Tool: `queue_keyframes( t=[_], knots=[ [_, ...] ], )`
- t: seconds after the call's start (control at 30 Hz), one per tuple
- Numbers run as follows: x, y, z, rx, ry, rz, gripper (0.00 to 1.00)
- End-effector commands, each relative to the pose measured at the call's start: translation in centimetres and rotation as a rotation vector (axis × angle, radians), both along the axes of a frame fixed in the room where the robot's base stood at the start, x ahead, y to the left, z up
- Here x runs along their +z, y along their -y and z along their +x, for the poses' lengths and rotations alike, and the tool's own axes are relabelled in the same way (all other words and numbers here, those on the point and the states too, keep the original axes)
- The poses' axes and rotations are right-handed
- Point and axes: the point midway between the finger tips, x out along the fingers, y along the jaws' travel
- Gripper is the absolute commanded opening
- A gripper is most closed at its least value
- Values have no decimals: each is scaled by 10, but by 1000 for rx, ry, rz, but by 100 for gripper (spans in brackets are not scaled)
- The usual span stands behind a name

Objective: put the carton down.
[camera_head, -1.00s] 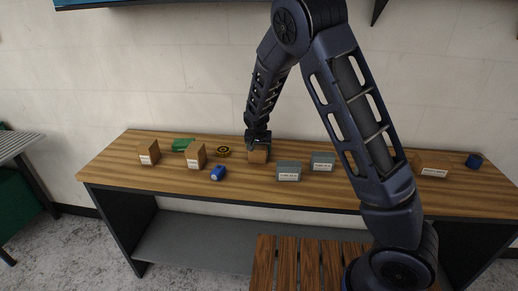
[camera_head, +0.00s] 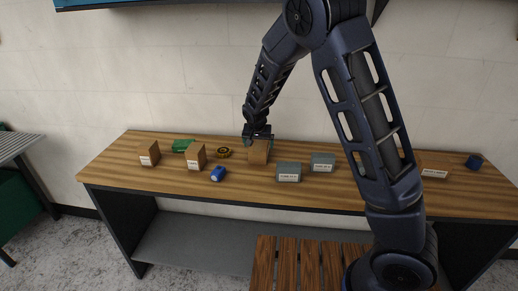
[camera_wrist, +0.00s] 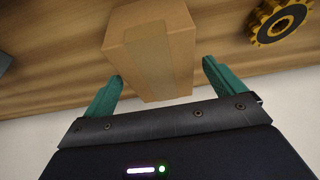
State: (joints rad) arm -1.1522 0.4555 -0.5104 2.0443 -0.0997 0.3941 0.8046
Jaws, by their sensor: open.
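A brown cardboard carton (camera_head: 259,153) stands on the wooden bench top towards the back, left of the grey boxes. My gripper (camera_head: 257,138) is directly over and behind it. In the wrist view the carton (camera_wrist: 150,50) sits between and mostly beyond the two green fingertips (camera_wrist: 163,88). The fingers are spread wider than the part of the carton near them, with a gap visible on the right side. The left finger is close to the carton's edge; I cannot tell whether it touches. The carton's underside is hidden.
Two more cartons (camera_head: 196,156) (camera_head: 149,153), a green item (camera_head: 183,146), a yellow-black gear (camera_head: 223,153) and a blue item (camera_head: 218,173) are left. Two grey boxes (camera_head: 289,172) (camera_head: 323,162) are right. Bare bench top (camera_head: 245,180) lies in front.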

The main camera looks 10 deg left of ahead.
Motion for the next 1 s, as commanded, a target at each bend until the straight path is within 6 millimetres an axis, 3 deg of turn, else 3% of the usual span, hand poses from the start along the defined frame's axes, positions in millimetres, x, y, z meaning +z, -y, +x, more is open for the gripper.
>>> queue_keyframes(
  t=[0.2,0.4,0.77,0.87,1.0],
  knots=[
    [38,-1,-16,1,1,3,94],
    [61,0,-25,0,1,2,94],
    [72,1,-30,-2,0,1,94],
    [76,9,-29,-7,-6,5,94],
    [93,43,-26,-22,-31,22,94]
  ],
)
